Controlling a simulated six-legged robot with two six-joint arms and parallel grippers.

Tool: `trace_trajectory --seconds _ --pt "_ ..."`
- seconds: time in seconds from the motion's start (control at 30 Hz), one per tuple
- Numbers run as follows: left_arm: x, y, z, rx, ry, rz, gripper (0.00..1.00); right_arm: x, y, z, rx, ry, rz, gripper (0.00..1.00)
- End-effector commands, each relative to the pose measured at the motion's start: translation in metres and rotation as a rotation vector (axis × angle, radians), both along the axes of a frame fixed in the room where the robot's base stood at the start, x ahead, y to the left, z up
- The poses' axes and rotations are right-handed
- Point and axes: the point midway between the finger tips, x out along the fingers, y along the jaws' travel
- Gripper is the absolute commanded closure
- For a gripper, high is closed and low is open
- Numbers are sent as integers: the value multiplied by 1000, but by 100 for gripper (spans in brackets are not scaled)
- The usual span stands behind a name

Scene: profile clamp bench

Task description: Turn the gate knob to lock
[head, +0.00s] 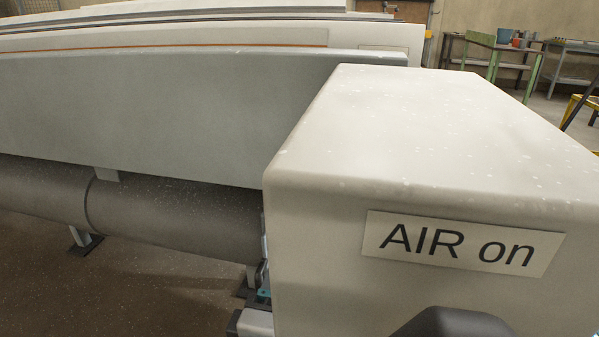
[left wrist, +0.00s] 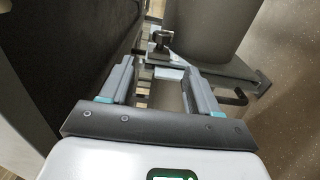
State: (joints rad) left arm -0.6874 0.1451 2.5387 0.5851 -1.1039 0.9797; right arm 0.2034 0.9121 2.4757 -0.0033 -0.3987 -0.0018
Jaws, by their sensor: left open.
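In the left wrist view, a small dark knob with a round top (left wrist: 161,38) stands on a metal bracket. It may be the gate knob, but I cannot tell for sure. My left gripper (left wrist: 157,72) is open, its two grey fingers with teal pads pointing toward the knob. The knob appears beyond the fingertips, roughly in line with the gap, not gripped. In the head view, only a small part of what seems to be my left gripper shows at the white box's left edge; the box hides the rest. The knob is not visible there. My right gripper is not in view.
A large white box (head: 430,120) with an "AIR on" label (head: 463,243) fills the head view's right side. A long grey beam (head: 180,110) and a dark roller (head: 170,215) run left.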

Motion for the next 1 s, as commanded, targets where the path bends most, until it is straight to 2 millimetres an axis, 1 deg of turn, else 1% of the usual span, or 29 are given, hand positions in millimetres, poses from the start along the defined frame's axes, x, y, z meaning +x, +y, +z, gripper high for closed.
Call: trace_trajectory --seconds 0.03,0.07,0.1,0.17,0.2,0.23,0.3,0.37,0.4,0.53,0.6,0.67,0.7,0.77,0.8,0.87,0.97,1.0 --pt "4 7 13 2 10 18 39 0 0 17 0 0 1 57" --pt "7 11 18 6 20 31 39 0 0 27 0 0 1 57" --pt "12 18 23 17 42 53 39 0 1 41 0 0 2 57" --pt "21 32 28 37 86 90 39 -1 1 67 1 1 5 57" --pt "27 42 30 52 121 117 39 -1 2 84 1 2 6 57" --pt "31 50 30 63 148 137 39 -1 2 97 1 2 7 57" --pt "38 66 28 93 211 173 39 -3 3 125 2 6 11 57" --pt "42 79 25 116 268 194 39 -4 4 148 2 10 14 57" --pt "43 87 22 134 312 203 39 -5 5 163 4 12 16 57" --pt "39 108 7 210 467 198 39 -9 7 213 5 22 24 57" --pt "32 118 -2 259 560 175 39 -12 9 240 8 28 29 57" --pt "21 124 -11 305 643 138 39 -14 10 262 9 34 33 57" --pt "13 127 -17 337 699 106 39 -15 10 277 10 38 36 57" --pt "-2 130 -26 381 779 48 39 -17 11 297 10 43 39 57" --pt "-13 131 -32 411 829 1 39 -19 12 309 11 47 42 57" --pt "-31 130 -40 452 899 -77 39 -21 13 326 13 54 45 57" --pt "-65 124 -50 525 1000 -247 39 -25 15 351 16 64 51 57" --pt "-81 119 -54 558 1034 -337 39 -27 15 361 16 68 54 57"
